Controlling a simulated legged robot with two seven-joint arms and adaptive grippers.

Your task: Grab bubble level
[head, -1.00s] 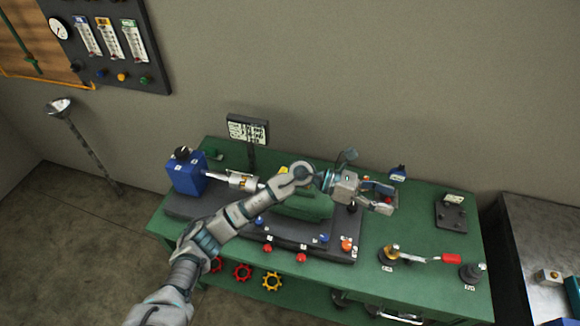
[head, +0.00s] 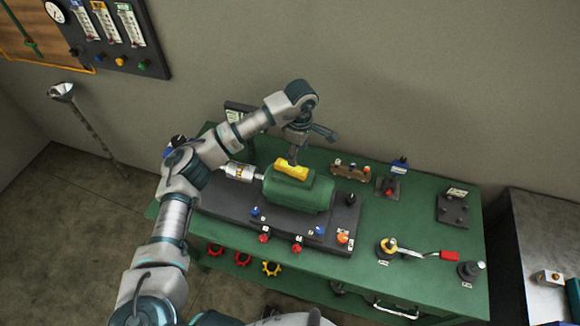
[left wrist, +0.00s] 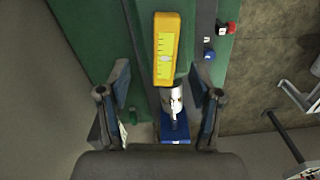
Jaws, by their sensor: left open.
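The yellow bubble level (head: 292,170) lies on top of the green cylindrical machine housing (head: 297,192) on the green bench. In the left wrist view the bubble level (left wrist: 167,50) shows as a yellow bar with a ruler-like scale, ahead of the fingers and apart from them. My left gripper (head: 299,155) hangs above the level, pointing down. In the left wrist view its two fingers (left wrist: 158,105) are spread wide with nothing between them touching. Whether a finger touches the level cannot be told in the head view. My right gripper is not in view.
The green bench (head: 410,205) carries a silver shaft coupling (head: 238,172), a wrench-like tool with a red handle (head: 425,252), and several small knobs. A blue box is partly hidden behind my left arm. A grey metal table (head: 540,225) stands at the right. The wall is behind the bench.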

